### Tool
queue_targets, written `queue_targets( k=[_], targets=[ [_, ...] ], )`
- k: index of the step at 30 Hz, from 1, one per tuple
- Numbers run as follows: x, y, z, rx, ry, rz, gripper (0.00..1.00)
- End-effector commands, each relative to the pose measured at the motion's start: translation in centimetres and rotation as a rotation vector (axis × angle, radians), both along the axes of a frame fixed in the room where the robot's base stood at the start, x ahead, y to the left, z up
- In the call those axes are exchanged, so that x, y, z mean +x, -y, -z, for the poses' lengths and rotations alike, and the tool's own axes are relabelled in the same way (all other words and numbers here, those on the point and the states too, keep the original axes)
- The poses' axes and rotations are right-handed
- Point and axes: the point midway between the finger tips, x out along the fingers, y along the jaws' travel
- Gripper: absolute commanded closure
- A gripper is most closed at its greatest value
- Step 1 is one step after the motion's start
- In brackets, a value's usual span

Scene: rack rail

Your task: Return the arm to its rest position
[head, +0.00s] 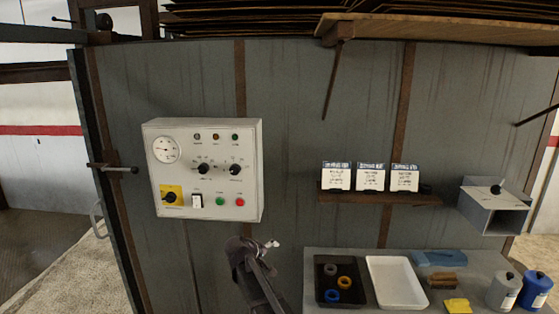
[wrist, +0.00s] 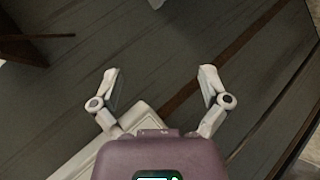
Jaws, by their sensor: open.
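My gripper shows at the bottom middle of the head view (head: 272,243), at the end of my raised arm, below and to the right of the white control box (head: 247,140). In the wrist view my gripper (wrist: 160,88) has its two fingers spread wide apart, with nothing between them. The grey wall panel (wrist: 165,50) fills most of the background beyond the fingers.
A rail (head: 350,198) holds several white modules (head: 370,178) on the right. Below, a bench (head: 310,262) carries a black tray (head: 319,290) with coloured rings, a white tray (head: 395,283) and bottles (head: 535,290). A grey open box (head: 492,208) is mounted far right.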

Motion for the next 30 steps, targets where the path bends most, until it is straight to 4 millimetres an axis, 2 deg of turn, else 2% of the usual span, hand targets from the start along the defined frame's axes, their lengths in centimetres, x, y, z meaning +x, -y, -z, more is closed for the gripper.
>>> queue_targets(
  k=[1,6,9,15,21,24,30],
  targets=[
    [-1.8,2.7,0.7,0.037,-0.032,0.044,0.04],
    [-6.6,9.0,3.0,0.175,-0.143,0.18,0.04],
    [-9.7,12.1,4.2,0.258,-0.207,0.254,0.04],
    [-16.3,16.8,6.0,0.434,-0.331,0.391,0.04],
    [-22.8,19.6,7.1,0.609,-0.445,0.501,0.04],
    [-25.1,20.3,7.3,0.679,-0.488,0.537,0.04],
    [-27.5,20.6,7.4,0.757,-0.534,0.571,0.04]
  ],
)
